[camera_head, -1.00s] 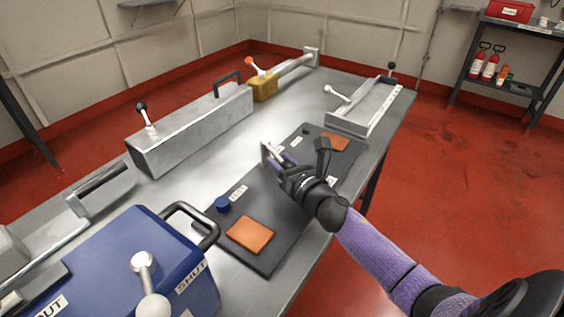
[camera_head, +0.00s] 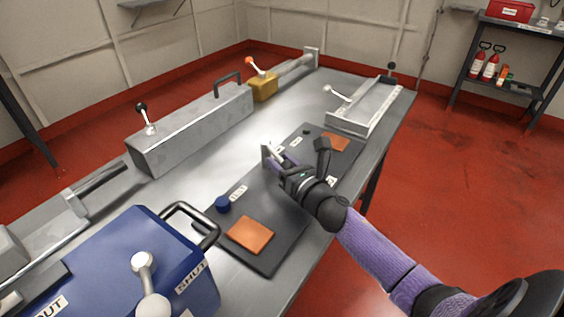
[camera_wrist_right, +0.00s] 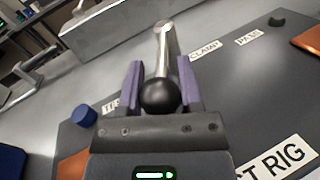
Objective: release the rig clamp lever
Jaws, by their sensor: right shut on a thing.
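The test rig board (camera_head: 279,240) is a dark grey plate on the metal table. Its clamp lever (camera_wrist_right: 163,48) is a pale metal bar with a black ball knob (camera_wrist_right: 160,96), beside the CLAMP label (camera_wrist_right: 205,51). My right gripper (camera_wrist_right: 160,82) has its purple fingers on both sides of the lever, shut on it near the knob. In the head view this gripper (camera_head: 276,160) is over the middle of the board and hides most of the lever. My left gripper is not in view.
A blue knob (camera_head: 222,204) and orange pads (camera_head: 250,235) lie on the board. A blue box with a handle (camera_head: 125,250) stands at the near left. A long grey box (camera_head: 192,130), a yellow block (camera_head: 263,88) and a metal tray (camera_head: 366,108) stand farther back.

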